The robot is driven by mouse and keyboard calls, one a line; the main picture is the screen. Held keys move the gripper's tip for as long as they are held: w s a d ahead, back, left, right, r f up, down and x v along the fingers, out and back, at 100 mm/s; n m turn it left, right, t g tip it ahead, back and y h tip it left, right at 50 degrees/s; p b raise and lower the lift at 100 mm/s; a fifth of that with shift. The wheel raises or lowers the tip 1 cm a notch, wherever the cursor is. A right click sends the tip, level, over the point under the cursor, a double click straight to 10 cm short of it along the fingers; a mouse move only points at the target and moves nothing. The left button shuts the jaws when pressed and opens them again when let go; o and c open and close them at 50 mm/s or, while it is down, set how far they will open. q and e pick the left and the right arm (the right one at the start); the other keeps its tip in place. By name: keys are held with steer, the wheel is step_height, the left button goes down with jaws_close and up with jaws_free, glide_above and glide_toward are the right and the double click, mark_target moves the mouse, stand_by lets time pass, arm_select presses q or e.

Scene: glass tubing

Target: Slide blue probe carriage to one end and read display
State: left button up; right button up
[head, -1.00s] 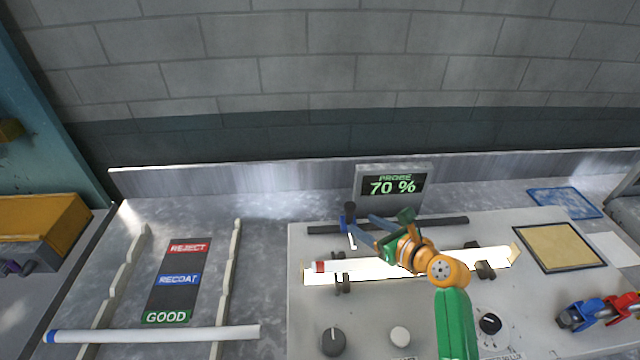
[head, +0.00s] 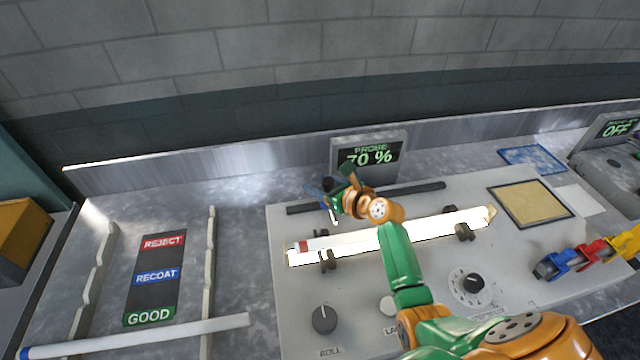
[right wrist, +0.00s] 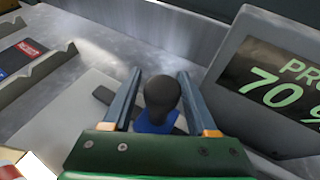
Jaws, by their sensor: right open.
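The blue probe carriage (right wrist: 158,122), with a dark round knob on top, stands on the dark rail (head: 420,189) near its left end. In the right wrist view it sits between the two fingers of my right gripper (right wrist: 158,98), which are open with a gap on each side of the knob. In the head view my right gripper (head: 328,193) partly hides the carriage. The probe display (head: 372,156) behind the rail reads 70 %. A glowing white tube (head: 420,227) with a red band lies on two dark supports in front. My left gripper is not in view.
A rack (head: 210,260) with REJECT, RECOAT and GOOD labels stands at left, with a blue-ended white tube (head: 140,335) across it. Knobs (head: 324,319) line the panel front.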

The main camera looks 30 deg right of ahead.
steer(key=shift+s, duration=0.1)
jaws_close()
